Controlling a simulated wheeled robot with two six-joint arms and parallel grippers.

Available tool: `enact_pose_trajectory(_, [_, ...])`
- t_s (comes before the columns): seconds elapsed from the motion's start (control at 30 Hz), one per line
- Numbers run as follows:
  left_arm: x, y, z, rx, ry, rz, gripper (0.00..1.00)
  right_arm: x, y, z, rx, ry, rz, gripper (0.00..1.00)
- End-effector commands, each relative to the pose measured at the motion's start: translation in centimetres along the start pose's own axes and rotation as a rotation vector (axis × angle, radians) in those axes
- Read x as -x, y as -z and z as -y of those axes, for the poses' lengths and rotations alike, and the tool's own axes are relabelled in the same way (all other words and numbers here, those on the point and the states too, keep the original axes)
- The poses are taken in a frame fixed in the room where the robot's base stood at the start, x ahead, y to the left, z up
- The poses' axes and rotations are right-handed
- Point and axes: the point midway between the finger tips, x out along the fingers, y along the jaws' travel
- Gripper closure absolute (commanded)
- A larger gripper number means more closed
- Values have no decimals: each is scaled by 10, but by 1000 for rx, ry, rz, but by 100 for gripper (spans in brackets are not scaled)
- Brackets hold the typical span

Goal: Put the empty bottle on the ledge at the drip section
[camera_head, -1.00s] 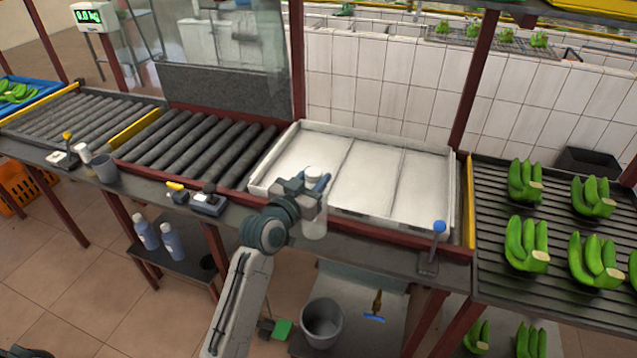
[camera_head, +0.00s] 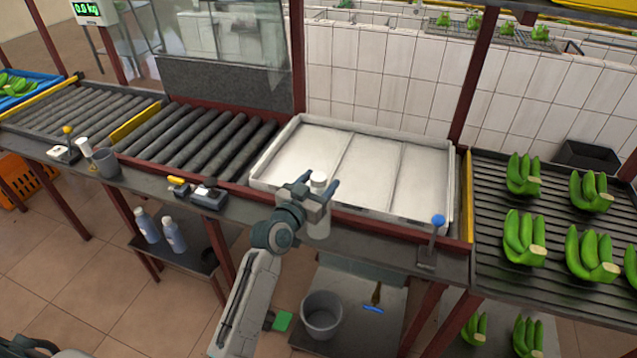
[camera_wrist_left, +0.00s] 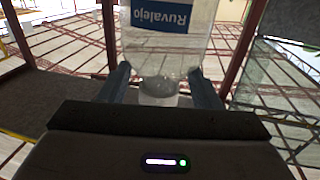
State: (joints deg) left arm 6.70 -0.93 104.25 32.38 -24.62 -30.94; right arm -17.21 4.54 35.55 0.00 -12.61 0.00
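The clear bottle (camera_head: 318,226) with a white cap (camera_head: 318,179) is upright at the dark front ledge (camera_head: 372,243), before the white drip tray (camera_head: 262,184). It appears to stand on the ledge. My left gripper (camera_head: 319,190) is around its upper part, fingers spread on either side. In the left wrist view the bottle (camera_wrist_left: 170,50) has a blue "Ruvalejo" label, and its narrow neck is between the fingers (camera_wrist_left: 160,92) with gaps on both sides. The bottle looks empty. My right gripper is not in view.
A blue-knobbed lever (camera_head: 437,222) stands on the ledge to the right. A scanner-like device (camera_head: 208,198) and a grey cup (camera_head: 105,162) are to the left. Green bananas (camera_head: 524,238) lie on the right rack. A grey bucket (camera_head: 321,314) is below.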

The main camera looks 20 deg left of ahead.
Motion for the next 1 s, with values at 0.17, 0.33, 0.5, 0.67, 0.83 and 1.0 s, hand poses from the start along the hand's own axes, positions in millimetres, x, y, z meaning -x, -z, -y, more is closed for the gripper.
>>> enact_pose_trajectory(0.17, [0,0,0,0,0,0,43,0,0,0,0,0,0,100])
enact_pose_trajectory(0.33, [3,2,0,-1,0,1,43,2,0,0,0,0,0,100])
enact_pose_trajectory(0.5, [33,-1,0,-2,0,1,43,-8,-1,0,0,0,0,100])
enact_pose_trajectory(0.67, [70,-2,0,-3,-1,2,43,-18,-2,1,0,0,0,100])
enact_pose_trajectory(0.83, [100,0,0,-2,-1,1,43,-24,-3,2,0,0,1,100])
enact_pose_trajectory(1.0, [117,2,0,-1,0,0,43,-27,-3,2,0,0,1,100])
